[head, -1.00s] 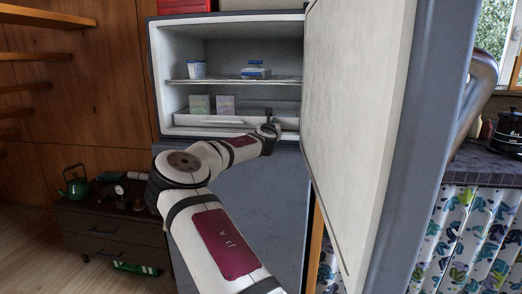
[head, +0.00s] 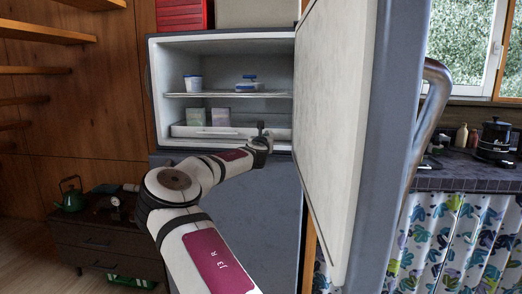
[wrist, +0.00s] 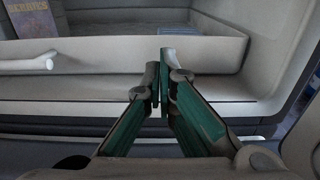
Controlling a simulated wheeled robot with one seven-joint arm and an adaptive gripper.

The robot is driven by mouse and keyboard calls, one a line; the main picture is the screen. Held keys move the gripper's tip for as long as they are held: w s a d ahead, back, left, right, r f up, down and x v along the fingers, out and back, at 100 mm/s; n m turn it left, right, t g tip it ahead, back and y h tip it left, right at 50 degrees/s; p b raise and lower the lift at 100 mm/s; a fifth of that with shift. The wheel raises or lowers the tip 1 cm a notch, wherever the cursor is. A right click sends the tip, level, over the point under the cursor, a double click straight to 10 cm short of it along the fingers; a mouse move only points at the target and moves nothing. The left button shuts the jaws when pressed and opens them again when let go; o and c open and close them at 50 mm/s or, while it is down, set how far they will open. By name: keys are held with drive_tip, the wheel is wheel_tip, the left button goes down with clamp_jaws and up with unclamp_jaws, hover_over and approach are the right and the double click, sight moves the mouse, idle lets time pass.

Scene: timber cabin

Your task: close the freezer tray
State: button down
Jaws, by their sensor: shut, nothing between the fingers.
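The white freezer tray (head: 185,130) lies low in the open freezer compartment, with a pale bar handle (head: 212,135) on its front. In the wrist view the tray's front wall (wrist: 120,50) crosses the upper picture, and the handle (wrist: 28,65) is at the left. My gripper (head: 262,128) is at the tray's right part, to the right of the handle. In the wrist view its fingers (wrist: 160,75) are together, empty, and point at the tray front. I cannot tell whether the tips touch it. The freezer floor lip (wrist: 250,112) shows in front of the tray.
The freezer door (head: 335,120) stands open on the right, close to my gripper. Small boxes (head: 206,117) stand in the tray, and tubs (head: 245,84) sit on the shelf above. A low cabinet (head: 95,235) is at the lower left.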

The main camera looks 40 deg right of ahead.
drive_tip(key=shift+s+a, duration=0.35)
drive_tip(key=shift+a, duration=0.3)
drive_tip(key=v, duration=0.8)
drive_tip(key=shift+s+p, duration=0.15)
drive_tip(key=shift+p, duration=0.2)
drive_tip(key=shift+a, duration=0.15)
